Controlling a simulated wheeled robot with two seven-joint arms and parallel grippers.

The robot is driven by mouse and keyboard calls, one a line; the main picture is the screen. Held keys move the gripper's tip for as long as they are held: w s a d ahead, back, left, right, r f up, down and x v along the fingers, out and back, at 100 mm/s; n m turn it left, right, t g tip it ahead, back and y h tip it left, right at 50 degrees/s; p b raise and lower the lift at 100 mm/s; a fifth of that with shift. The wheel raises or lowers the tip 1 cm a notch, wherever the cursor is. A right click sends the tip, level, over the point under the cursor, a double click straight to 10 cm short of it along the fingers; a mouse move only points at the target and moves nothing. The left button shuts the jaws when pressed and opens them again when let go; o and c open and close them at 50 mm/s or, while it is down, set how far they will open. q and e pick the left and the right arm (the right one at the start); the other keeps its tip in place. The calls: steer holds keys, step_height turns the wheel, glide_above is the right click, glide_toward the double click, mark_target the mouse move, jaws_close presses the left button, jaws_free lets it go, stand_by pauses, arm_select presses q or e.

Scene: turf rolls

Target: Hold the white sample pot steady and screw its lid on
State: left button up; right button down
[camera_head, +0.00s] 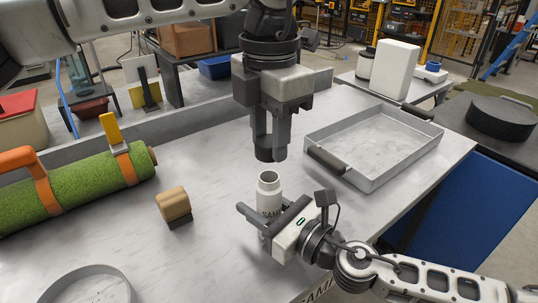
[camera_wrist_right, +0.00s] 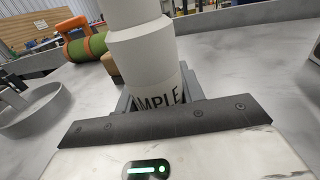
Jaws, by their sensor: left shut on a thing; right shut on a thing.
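The white sample pot (camera_head: 269,187) stands upright and open-mouthed on the table, with part of its dark "SAMPLE" lettering showing. My right gripper (camera_head: 266,222) is shut around its lower body from the front right. The pot also shows in the right wrist view (camera_wrist_right: 141,50), between the fingers, its top cut off by the frame. My left gripper (camera_head: 271,147) points straight down above the pot. It is shut on a dark round piece, apparently the lid (camera_head: 265,155), at its fingertips. A clear gap separates this piece from the pot's mouth.
A shallow metal tray (camera_head: 371,178) with dark handles lies to the right. A wooden-topped block (camera_head: 173,204) and a strapped green turf roll (camera_head: 90,187) lie to the left. A round metal ring (camera_head: 90,271) is at the front left. The table around the pot is clear.

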mark_target(270, 159)
arm_select(q)
steer(key=shift+f, duration=1.25)
steer(key=shift+f, duration=0.15)
steer(key=shift+f, duration=0.75)
steer(key=shift+f, duration=0.55)
